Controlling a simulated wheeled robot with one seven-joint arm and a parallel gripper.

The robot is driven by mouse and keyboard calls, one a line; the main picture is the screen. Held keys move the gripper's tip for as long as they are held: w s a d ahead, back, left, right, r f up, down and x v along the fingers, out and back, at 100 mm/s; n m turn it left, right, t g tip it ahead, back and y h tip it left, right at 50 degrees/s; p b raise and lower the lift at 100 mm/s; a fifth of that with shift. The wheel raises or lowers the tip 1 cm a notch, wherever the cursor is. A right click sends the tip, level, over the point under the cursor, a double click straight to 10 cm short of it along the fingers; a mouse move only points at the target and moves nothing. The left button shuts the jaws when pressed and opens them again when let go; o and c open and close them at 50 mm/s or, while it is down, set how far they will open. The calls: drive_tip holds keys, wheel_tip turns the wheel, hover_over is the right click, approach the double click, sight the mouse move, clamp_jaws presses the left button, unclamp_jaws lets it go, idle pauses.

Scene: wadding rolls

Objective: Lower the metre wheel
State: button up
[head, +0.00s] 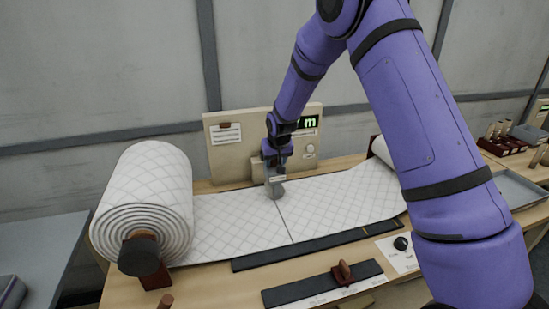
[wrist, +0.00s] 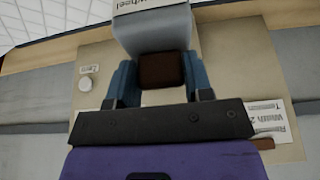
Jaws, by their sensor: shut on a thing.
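The metre wheel (head: 277,189) is a grey part at the middle of the white quilted wadding (head: 330,205) in the head view. I cannot tell whether it touches the wadding. In the wrist view its grey arm (wrist: 153,32) carries a label reading "Wheel" and a dark brown grip (wrist: 160,70). My gripper (head: 275,160) is right above the wheel in the head view. In the wrist view its blue fingers (wrist: 160,82) are shut on the brown grip, one on each side. The lit display (head: 309,122) shows "m"; my arm hides the rest.
A beige panel (head: 225,160) with labels and a knob (head: 310,150) stands behind the wadding. A large wadding roll (head: 145,195) is at the left. A dark bar (head: 300,247) and a second bar with a brown handle (head: 342,272) lie in front.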

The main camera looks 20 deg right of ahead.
drive_tip(key=shift+s+f, duration=0.3)
drive_tip(key=shift+f, duration=0.05)
drive_tip(key=o, duration=1.3)
drive_tip(key=shift+r, duration=0.1)
drive_tip(key=shift+a+r, duration=0.1)
drive_tip(key=shift+r, duration=0.15)
drive_tip(key=v, duration=1)
drive_tip(key=shift+d+r, duration=0.2)
drive_tip(key=shift+r, duration=0.05)
drive_tip(key=shift+s+r, duration=0.1)
